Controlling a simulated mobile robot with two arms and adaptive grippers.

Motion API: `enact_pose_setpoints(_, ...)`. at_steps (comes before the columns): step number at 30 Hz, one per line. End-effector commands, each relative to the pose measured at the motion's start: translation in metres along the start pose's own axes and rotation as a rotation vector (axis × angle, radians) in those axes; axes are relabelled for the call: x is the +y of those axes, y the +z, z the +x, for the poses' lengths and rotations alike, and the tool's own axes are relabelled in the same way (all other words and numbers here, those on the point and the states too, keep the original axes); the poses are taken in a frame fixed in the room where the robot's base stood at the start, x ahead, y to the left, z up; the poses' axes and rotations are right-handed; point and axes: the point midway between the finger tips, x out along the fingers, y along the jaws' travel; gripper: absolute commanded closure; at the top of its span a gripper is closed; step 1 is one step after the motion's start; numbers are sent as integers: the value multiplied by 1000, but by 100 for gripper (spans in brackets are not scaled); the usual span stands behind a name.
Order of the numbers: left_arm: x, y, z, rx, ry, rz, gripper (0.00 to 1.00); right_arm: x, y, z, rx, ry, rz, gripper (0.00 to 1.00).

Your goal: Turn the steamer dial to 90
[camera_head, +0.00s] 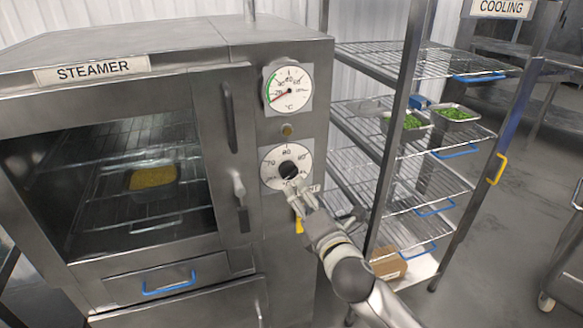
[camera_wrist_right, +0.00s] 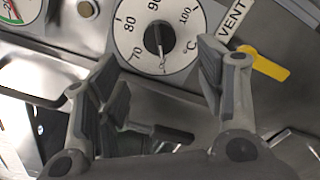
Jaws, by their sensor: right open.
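The steamer (camera_head: 115,55) stands at the left with its windowed door shut. Its round white dial (camera_head: 271,160) has a black knob (camera_head: 288,170) and sits below a temperature gauge (camera_head: 287,88). In the right wrist view the dial (camera_wrist_right: 128,42) shows the figures 70, 80, 90 and 100 around the knob (camera_wrist_right: 158,38). A thin pale line on the knob points down in that view, away from the 90. My right gripper (camera_head: 305,193) is open just below the dial; its fingers (camera_wrist_right: 157,82) are spread with the knob between and beyond them, apparently not touching. My left gripper is out of view.
A yellow handle (camera_wrist_right: 264,64) beside a VENT label is near the right finger. A wire cooling rack (camera_head: 405,110) with green-filled trays (camera_head: 456,113) stands right of the steamer. A tray of yellow food (camera_head: 152,178) is inside the steamer.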

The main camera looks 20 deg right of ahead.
Motion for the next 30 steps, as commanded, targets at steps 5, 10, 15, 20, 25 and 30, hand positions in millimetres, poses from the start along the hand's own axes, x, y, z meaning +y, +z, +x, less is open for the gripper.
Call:
enact_pose_setpoints(5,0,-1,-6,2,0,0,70,2,1,26,-1,1,4,37)
enact_pose_setpoints(10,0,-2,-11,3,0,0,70,2,1,52,0,0,4,37)
enact_pose_setpoints(15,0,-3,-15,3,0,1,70,2,0,75,1,1,5,37)
enact_pose_setpoints(20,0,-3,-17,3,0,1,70,1,0,90,1,1,5,37)
enact_pose_setpoints(25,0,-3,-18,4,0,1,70,1,-1,97,1,1,4,37)
enact_pose_setpoints(30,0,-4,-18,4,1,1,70,1,-1,98,2,2,4,37)
